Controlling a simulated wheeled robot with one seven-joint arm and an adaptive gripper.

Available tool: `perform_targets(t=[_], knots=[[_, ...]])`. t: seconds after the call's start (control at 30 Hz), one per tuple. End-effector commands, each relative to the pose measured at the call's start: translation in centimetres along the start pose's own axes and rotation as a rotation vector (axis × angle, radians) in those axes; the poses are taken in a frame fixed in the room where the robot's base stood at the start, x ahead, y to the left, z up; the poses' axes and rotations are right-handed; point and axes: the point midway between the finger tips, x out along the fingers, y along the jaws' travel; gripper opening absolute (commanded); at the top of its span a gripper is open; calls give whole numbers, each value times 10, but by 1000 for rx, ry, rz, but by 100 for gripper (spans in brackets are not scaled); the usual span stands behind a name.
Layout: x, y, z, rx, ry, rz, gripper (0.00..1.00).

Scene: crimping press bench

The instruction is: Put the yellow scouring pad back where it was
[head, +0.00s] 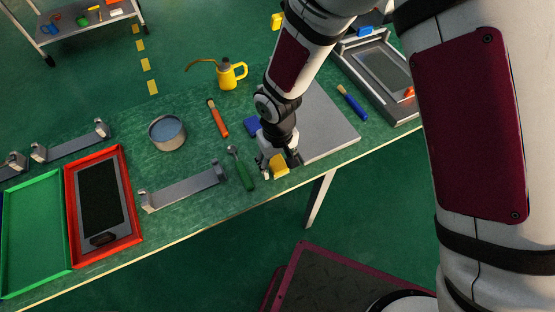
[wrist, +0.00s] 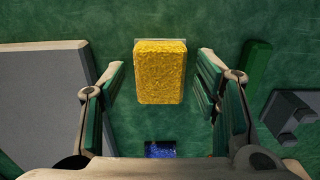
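The yellow scouring pad (head: 279,166) is at the front edge of the green bench, just left of the grey plate. In the wrist view the pad (wrist: 160,72) lies between and slightly beyond my fingertips. My gripper (wrist: 158,80) is open, with a gap visible on each side of the pad. In the head view my gripper (head: 280,158) is low over the bench, pointing down at the pad and partly covering it.
A grey plate (head: 325,125) lies right of the pad. A blue block (head: 252,125) is just behind my gripper. A green-handled tool (head: 242,170) and a grey bracket (head: 185,187) lie to the left. A yellow oil can (head: 229,76) stands farther back.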

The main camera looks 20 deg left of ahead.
Motion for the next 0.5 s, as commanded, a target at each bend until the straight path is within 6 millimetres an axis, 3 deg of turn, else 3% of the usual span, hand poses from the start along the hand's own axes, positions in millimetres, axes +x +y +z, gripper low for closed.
perform_targets(t=[0.27,0.5], knots=[[-6,0,0,1,1,0,57],[-44,1,-1,1,5,0,57]])
